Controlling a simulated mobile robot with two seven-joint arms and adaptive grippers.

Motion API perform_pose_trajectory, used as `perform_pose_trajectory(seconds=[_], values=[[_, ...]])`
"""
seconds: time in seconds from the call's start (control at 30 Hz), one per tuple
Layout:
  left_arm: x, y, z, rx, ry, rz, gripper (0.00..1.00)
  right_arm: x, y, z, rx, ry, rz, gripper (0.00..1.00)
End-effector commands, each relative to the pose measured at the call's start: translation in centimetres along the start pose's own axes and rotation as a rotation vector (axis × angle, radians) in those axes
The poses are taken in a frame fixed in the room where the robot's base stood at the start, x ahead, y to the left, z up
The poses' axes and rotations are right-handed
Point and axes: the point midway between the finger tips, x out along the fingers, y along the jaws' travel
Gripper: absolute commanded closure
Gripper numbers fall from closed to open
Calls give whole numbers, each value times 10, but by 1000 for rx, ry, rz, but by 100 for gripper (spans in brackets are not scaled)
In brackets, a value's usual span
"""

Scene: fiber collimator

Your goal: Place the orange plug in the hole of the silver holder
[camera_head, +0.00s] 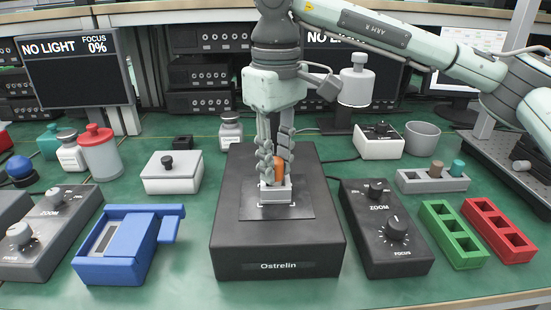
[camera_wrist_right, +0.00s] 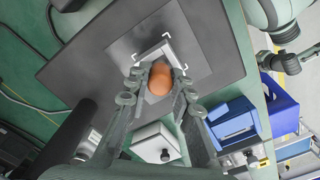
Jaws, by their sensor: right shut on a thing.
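The orange plug (camera_head: 280,169) is between the fingers of my right gripper (camera_head: 274,172), which is shut on it. It also shows in the right wrist view (camera_wrist_right: 160,80), between the fingertips (camera_wrist_right: 158,84). The silver holder (camera_head: 276,194) stands on a dark plate on top of the black box marked Ostrelin (camera_head: 278,249). The plug is directly over the holder, close to its top. The fingers hide part of the plug, and I cannot tell whether its lower end is inside the hole. My left gripper is not in view.
A blue box (camera_head: 121,243) stands left of the black box, and a dark ZOOM/FOCUS controller (camera_head: 385,252) stands right of it. Green (camera_head: 452,235) and red (camera_head: 497,231) racks are farther right. A grey rack (camera_head: 432,182) holds a brown and a teal plug. Jars stand at the left.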

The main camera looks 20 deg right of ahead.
Motion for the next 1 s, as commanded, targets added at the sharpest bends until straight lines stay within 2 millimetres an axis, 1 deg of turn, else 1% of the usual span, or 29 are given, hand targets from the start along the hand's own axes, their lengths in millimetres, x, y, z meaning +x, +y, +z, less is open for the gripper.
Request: perform_pose_trajectory(seconds=[0.07,0.23,0.37,0.4,0.53,0.57,0.83,0.93,1.0], values=[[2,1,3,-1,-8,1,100,0,0,0,0,1,0,100],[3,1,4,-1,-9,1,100,1,0,0,0,0,0,100],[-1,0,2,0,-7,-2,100,3,0,0,0,0,0,100],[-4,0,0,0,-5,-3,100,3,0,0,0,0,0,76],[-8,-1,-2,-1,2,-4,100,2,0,0,0,0,0,59],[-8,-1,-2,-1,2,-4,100,2,0,0,0,0,0,57],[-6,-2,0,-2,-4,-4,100,2,0,0,0,0,0,57],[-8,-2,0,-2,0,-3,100,-2,0,0,0,0,0,57],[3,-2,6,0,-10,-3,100,-9,0,-1,0,2,0,57]])
